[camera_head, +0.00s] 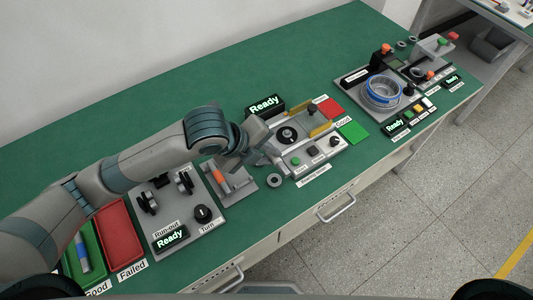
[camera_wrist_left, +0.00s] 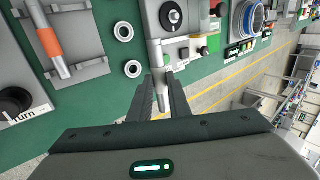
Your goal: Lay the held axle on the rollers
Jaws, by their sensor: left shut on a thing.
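My left gripper (camera_head: 258,145) is above the middle of the green table; in the left wrist view its fingers (camera_wrist_left: 165,95) are shut on a plain grey axle (camera_wrist_left: 154,45). The axle points away from the fingers; in the head view I cannot make it out clearly against the gripper. The run-out station (camera_head: 178,233) stands left of the gripper, with dark roller supports (camera_head: 147,201) and a black Turn knob (camera_head: 202,213), and its display reads Ready. The rollers are partly under my forearm and bear no visible axle.
An orange-banded rod (camera_head: 218,176) lies in a grey holder between station and gripper. Rings (camera_head: 274,181) lie nearby. A red Failed tray (camera_head: 122,238) and green Good tray (camera_head: 97,262) with a blue-banded rod stand left. Another station (camera_head: 300,160) stands right.

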